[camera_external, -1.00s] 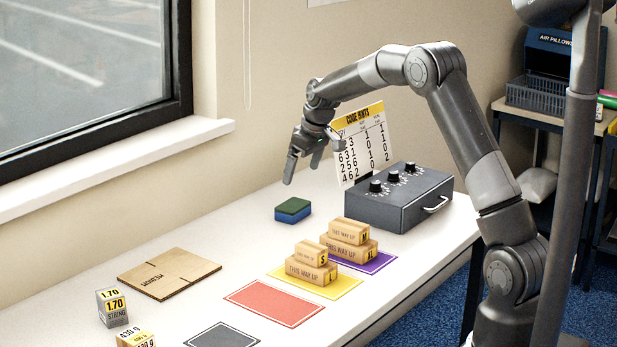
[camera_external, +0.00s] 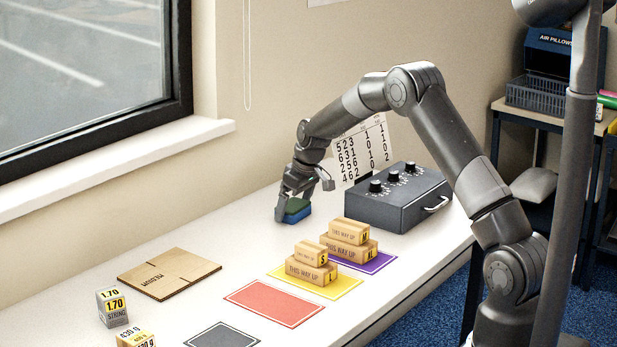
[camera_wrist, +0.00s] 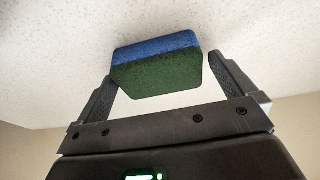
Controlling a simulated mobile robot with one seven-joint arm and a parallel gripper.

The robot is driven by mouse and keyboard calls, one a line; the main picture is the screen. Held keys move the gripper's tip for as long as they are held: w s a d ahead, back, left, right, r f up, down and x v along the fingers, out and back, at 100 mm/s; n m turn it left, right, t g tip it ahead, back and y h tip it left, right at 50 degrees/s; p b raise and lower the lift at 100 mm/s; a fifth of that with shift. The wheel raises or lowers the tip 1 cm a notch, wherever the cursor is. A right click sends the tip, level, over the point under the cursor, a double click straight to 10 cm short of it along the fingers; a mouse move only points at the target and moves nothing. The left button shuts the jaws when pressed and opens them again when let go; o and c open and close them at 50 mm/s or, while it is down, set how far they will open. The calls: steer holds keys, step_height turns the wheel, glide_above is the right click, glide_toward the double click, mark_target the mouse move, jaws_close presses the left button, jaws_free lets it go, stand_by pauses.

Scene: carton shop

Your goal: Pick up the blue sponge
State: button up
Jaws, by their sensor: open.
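The blue sponge (camera_external: 297,215) with a dark green top lies on the white table, left of the grey box with knobs. My gripper (camera_external: 294,212) is down at the sponge, its fingers on either side of it and partly hiding it. In the wrist view the sponge (camera_wrist: 158,66) sits between the two fingertips of my open gripper (camera_wrist: 165,75). A gap shows on the right between sponge and finger; on the left the finger is very near the sponge, and I cannot tell if they touch.
The grey box with knobs (camera_external: 400,198) and a code card (camera_external: 362,153) stand close at the right. Small cartons (camera_external: 311,266) sit on yellow (camera_external: 345,287) and purple mats. A flat wooden piece (camera_external: 168,273) lies at the left. The table around the sponge's left is clear.

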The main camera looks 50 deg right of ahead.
steer(key=shift+c, duration=0.2)
steer(key=c, duration=0.8)
steer(key=shift+r, duration=0.1)
steer(key=shift+c, duration=0.2)
